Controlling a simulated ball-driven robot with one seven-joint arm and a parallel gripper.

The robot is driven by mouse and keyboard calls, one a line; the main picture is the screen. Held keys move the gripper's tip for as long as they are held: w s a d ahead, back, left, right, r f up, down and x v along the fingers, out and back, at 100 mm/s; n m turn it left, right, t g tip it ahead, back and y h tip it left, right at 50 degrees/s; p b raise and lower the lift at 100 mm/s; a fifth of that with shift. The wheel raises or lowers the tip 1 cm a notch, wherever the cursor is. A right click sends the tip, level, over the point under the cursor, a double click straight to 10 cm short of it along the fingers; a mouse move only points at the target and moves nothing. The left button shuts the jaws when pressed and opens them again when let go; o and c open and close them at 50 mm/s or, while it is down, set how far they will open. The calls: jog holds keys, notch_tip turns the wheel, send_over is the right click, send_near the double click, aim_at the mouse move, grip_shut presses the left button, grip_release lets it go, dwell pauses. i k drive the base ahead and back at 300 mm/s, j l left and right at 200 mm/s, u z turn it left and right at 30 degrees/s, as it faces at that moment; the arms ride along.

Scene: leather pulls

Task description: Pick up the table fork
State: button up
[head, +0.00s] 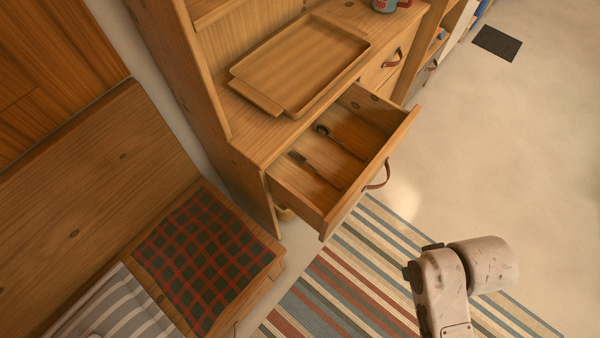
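An open drawer (352,201) pulled out of the wooden cabinet holds two utensils. The one nearer the left (313,168) is long and thin with a flat, dark end, and looks like the table fork, though it is too small to be sure. The other (322,130) has a rounded dark end, like a spoon, and lies further back in the drawer. Both lie flat on the drawer floor, apart from each other. My arm shows at the lower right, over the striped rug and clear of the drawer. My gripper cannot be made out.
A wooden tray (272,103) lies on the cabinet top above the drawer. A mug (384,5) stands at the far end. The drawer front has a leather pull (379,177). A bench with a plaid cloth (205,250) is at the left. Open floor lies to the right.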

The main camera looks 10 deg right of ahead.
aim_at(301, 160)
jog(key=l+u, duration=0.15)
jog(key=u, duration=0.25)
jog(key=i+l+u, duration=0.1)
jog(key=u, duration=0.35)
jog(key=l+u, duration=0.25)
jog(key=u, duration=0.15)
jog(key=l+u, duration=0.2)
jog(key=u, duration=0.25)
jog(key=l+u, duration=0.15)
jog(key=l, duration=0.25)
jog(key=k+l+u, duration=0.1)
jog(key=l, duration=0.3)
jog(key=k+l+u, duration=0.15)
jog(key=l, duration=0.2)
jog(key=k+l+u, duration=0.1)
jog(key=l, duration=0.25)
jog(key=k+l+u, duration=0.15)
jog(key=l, duration=0.2)
jog(key=k+l+u, duration=0.15)
jog(key=l, duration=0.75)
